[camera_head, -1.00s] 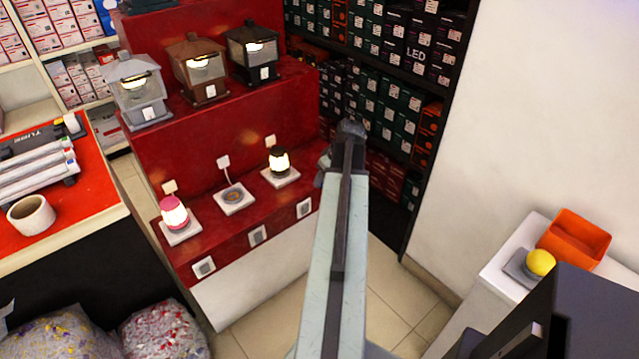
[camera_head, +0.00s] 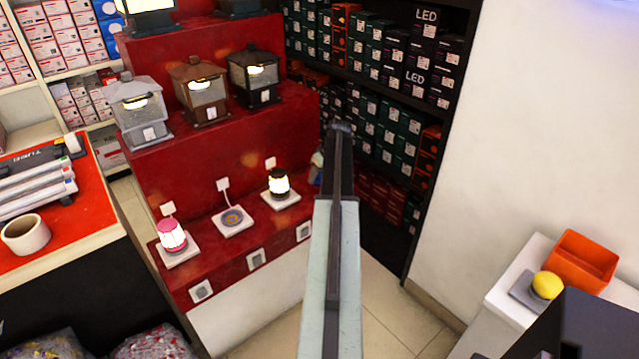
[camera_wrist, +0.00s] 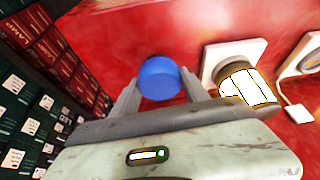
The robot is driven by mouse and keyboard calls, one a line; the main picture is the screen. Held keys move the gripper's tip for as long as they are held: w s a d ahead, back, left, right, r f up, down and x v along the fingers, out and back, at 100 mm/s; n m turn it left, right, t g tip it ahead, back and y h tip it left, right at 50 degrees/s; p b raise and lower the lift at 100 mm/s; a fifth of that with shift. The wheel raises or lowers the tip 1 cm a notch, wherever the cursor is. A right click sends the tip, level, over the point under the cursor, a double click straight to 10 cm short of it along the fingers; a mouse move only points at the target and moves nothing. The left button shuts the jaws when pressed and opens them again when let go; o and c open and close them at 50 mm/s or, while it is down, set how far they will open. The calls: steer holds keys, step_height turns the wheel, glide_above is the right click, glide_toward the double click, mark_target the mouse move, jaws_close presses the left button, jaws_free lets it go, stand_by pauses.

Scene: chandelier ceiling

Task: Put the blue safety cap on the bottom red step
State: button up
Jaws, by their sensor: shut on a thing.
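The blue safety cap (camera_wrist: 158,78) is between the fingers of my gripper (camera_wrist: 157,86) in the wrist view, and the gripper is shut on it. Red step surface fills the view behind the cap; I cannot tell whether the cap touches it. In the head view the bottom red step (camera_head: 212,264) is the lowest tier of the red display, left of my arm. My gripper is mostly hidden behind my arm there, near the step's right end.
On the bottom step stand a lit pink lamp (camera_head: 172,235), an empty round holder (camera_head: 232,217) and a lit black lamp (camera_head: 279,183), each on a white plate. The black lamp is close right of my gripper in the wrist view. Shelves of boxes (camera_head: 385,130) stand right of the display.

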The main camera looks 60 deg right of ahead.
mark_target(319, 181)
step_height(319, 181, down, 4)
steer(key=b, duration=0.3)
steer(key=shift+b, duration=0.35)
steer(key=shift+r, duration=0.25)
steer(key=shift+f, duration=0.15)
steer(key=o, duration=1.5)
steer(key=shift+c, duration=0.2)
steer(key=p+v, duration=1.1)
steer(key=v, duration=0.1)
